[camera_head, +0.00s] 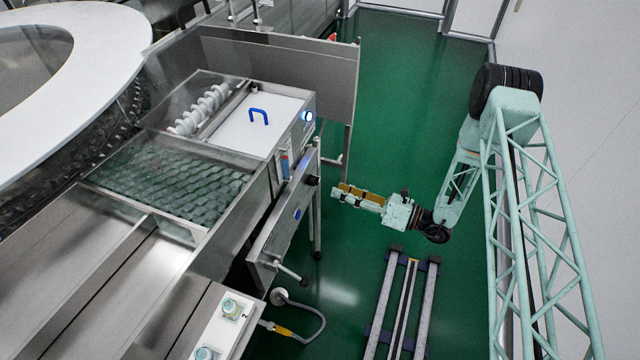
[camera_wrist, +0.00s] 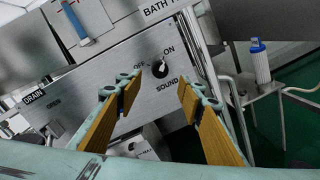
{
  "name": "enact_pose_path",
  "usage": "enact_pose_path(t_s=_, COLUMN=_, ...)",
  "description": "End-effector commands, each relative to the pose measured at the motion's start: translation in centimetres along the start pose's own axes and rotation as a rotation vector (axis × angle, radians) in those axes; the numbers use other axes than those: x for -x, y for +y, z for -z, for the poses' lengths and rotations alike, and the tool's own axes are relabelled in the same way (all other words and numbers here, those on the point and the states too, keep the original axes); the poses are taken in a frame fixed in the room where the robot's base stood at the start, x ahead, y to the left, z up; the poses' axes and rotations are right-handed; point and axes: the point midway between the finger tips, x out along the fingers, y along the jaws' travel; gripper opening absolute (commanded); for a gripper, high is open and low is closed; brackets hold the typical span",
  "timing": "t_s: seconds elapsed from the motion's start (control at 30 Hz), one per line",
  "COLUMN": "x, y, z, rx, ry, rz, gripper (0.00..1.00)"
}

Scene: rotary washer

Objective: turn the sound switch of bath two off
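The sound switch (camera_wrist: 159,68) is a round black knob on a tilted metal panel (camera_wrist: 95,75) in the wrist view. The labels OFF, ON and SOUND are around it, and its light mark appears to point up and right, toward ON. A partly cut-off label reading "BATH T" (camera_wrist: 160,12) is above it. My gripper (camera_wrist: 158,86) is open and empty, with one wooden-padded finger on each side of the knob in the picture, apparently still short of it. In the head view my gripper (camera_head: 338,193) is beside the machine's side panel (camera_head: 282,222), pointing left at it.
A DRAIN label (camera_wrist: 34,97) is on the panel's left part. A blue-capped clear cylinder (camera_wrist: 259,62) and pipes stand to the right. A handle (camera_head: 292,273) sticks out low from the machine. Green floor (camera_head: 390,100) is open behind my gripper, with rails (camera_head: 380,305) in front.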

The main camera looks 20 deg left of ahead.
Motion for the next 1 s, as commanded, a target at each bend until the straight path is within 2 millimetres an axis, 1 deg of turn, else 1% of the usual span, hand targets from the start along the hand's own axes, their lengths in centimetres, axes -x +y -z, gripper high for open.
enact_pose_path(t_s=0.03, x=-0.6, y=0.1, z=0.0, rx=0.001, ry=0.001, rz=-0.002, gripper=0.35)
enact_pose_path(t_s=0.6, x=-6.5, y=0.1, z=0.0, rx=0.000, ry=0.000, rz=-0.002, gripper=0.35)
enact_pose_path(t_s=0.8, x=-8.0, y=0.0, z=0.0, rx=0.001, ry=0.000, rz=-0.001, gripper=0.35)
enact_pose_path(t_s=1.0, x=-8.7, y=0.1, z=0.0, rx=0.001, ry=0.000, rz=-0.001, gripper=0.35)
